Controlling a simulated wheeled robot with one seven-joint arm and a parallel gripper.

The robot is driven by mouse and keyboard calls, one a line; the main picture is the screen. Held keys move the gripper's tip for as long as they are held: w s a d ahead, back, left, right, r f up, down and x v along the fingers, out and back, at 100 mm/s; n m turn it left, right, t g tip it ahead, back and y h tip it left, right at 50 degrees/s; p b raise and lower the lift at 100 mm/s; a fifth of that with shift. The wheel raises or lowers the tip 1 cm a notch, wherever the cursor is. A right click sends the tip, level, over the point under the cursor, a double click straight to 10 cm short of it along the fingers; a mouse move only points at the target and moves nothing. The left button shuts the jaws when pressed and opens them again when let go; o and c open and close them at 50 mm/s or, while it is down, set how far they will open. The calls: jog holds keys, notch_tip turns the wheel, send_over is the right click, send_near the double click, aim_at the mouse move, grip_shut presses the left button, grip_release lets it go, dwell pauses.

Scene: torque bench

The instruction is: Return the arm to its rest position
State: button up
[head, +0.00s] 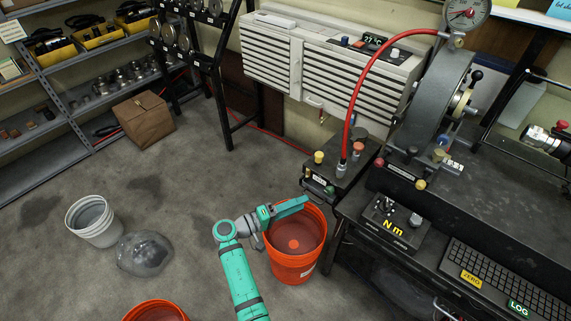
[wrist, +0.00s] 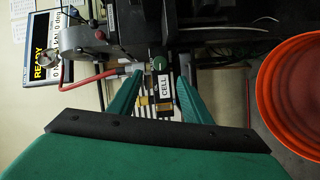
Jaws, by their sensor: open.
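Beyond the fingers are a white label reading CELL (wrist: 163,87) and a green knob (wrist: 159,63). In the head view the arm reaches up from the bottom edge and bends right at the elbow. The fingertips are small there and their gap is hard to see.
The orange bucket (head: 294,262) stands on the floor under my gripper. The black bench (head: 480,215) with a torque rig and red hose (head: 362,85) is at right.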

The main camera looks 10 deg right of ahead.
jog(key=shift+f, duration=0.1)
jog(key=s+a+f+n+t+y, duration=0.2)
jog(key=s+a+f+y, duration=0.25)
jog(key=s+f, duration=0.45)
jog(key=s+a+f+n+t+y, duration=0.2)
jog(key=s+a+f+t+y, duration=0.25)
jog(key=f, duration=0.65)
jog(key=s+a+r+y, duration=0.1)
jog(key=s+a+y, duration=0.2)
jog(key=s, duration=0.4)
jog(key=s+a+r+y, duration=0.1)
jog(key=s+a+y, duration=0.15)
jog(key=s, duration=0.45)
jog(key=s+a+r+m+t+y, duration=0.1)
jog(key=s+r+m+t, duration=0.1)
jog(key=s+r, duration=0.5)
jog(key=s+a+r+m+t+y, duration=0.1)
jog(key=s+r, duration=0.6)
jog(key=r, duration=1)
jog(key=shift+a+r+m+t, duration=0.2)
jog(key=shift+a+m+t, duration=0.4)
jog(key=shift+t, duration=0.35)
jog(key=shift+y, duration=0.25)
